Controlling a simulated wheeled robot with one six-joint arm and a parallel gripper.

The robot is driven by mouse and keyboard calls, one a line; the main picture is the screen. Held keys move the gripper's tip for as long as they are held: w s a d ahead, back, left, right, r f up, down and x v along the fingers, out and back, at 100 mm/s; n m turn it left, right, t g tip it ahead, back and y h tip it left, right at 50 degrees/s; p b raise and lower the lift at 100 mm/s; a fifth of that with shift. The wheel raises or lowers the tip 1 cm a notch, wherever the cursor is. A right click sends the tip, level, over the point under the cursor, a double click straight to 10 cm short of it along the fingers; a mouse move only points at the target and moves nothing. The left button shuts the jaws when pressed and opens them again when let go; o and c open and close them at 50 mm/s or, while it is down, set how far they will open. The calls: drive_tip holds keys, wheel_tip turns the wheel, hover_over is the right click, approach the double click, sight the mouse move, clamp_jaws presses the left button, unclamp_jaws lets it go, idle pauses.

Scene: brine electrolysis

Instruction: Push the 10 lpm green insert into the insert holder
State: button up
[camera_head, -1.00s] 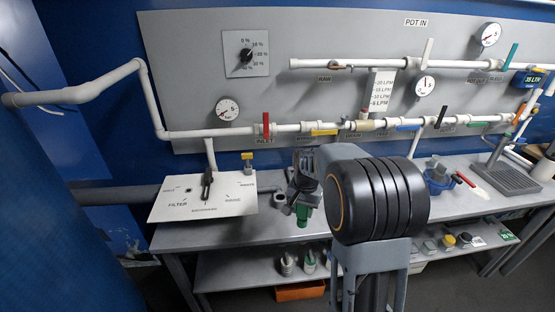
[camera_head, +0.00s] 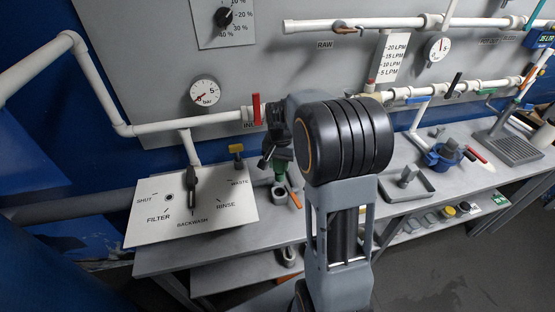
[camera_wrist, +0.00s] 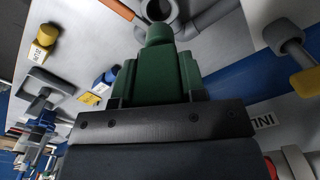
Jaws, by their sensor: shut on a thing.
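The green insert (camera_wrist: 160,72) is clamped in my gripper (camera_wrist: 155,105), its narrower rounded end pointing away from the jaws. In the head view the green insert (camera_head: 280,167) shows as a small patch below my gripper (camera_head: 276,150), partly hidden by it. A grey ring-shaped holder (camera_head: 279,193) stands on the bench just under the insert. In the wrist view the open ring of the holder (camera_wrist: 176,22) lies just beyond the insert's tip. The tip overlaps its near edge in that view; I cannot tell whether they touch.
An orange-handled tool (camera_head: 294,196) lies right beside the holder. The white filter panel (camera_head: 165,222) with its black lever is to the left. White pipes with a red valve handle (camera_head: 256,108) run behind. A grey tray (camera_head: 398,196) and blue-collared part (camera_head: 440,157) stand to the right.

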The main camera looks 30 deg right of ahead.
sight(280, 175)
drive_tip(key=shift+f, duration=0.1)
drive_tip(key=shift+f+b, duration=1.95)
drive_tip(key=shift+f, duration=0.8)
drive_tip(key=shift+s+f+b, duration=0.1)
drive_tip(key=shift+f+b, duration=1.15)
drive_tip(key=shift+f, duration=1.1)
idle(2.8)
